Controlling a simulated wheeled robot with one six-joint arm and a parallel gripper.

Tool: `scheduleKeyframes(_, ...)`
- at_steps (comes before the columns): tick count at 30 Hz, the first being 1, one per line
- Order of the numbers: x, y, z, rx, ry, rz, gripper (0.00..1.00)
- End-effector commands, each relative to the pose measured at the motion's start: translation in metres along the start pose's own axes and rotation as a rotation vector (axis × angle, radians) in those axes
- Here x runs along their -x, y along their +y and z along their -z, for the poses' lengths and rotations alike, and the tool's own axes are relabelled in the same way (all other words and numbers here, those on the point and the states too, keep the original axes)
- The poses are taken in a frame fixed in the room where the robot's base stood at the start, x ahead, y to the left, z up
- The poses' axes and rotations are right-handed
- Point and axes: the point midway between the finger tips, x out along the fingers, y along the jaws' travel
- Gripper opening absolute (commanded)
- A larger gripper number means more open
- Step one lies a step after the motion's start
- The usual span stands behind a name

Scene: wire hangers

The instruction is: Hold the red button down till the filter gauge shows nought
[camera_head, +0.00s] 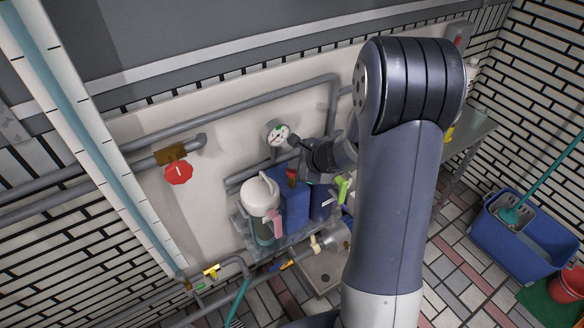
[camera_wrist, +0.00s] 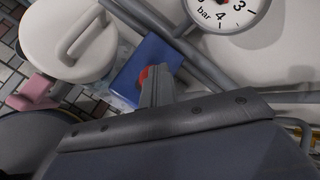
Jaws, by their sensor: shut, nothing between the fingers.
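The red button (camera_wrist: 142,76) shows in the wrist view as a small red patch on a blue block (camera_wrist: 145,52), partly hidden by my gripper's fingers. My gripper (camera_wrist: 157,72) is shut and empty, its tips over or beside the button; I cannot tell whether they press it. In the head view a red part (camera_head: 292,175) shows at the top of the blue block (camera_head: 293,205), just below my dark wrist. The round white gauge (camera_head: 278,133) is on the wall above; its reading is too small to tell. In the wrist view the gauge (camera_wrist: 232,10), marked bar, is cut off and its needle is not clear.
A white-lidded container (camera_head: 260,196) with a pink part (camera_head: 273,222) stands left of the blue block. Grey pipes and a red valve wheel (camera_head: 178,172) are on the wall at left. A blue mop bucket (camera_head: 530,235) stands on the floor at right.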

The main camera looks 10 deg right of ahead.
Motion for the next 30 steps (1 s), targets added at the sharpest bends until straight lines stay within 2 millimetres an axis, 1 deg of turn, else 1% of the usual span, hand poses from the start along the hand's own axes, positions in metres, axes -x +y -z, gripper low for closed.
scheduleKeyframes(22,-0.0001,0.0007,0.0003,0.0,0.001,-0.002,0.0)
scheduleKeyframes(30,0.0085,-0.0059,-0.0061,0.0,0.0,-0.001,0.0)
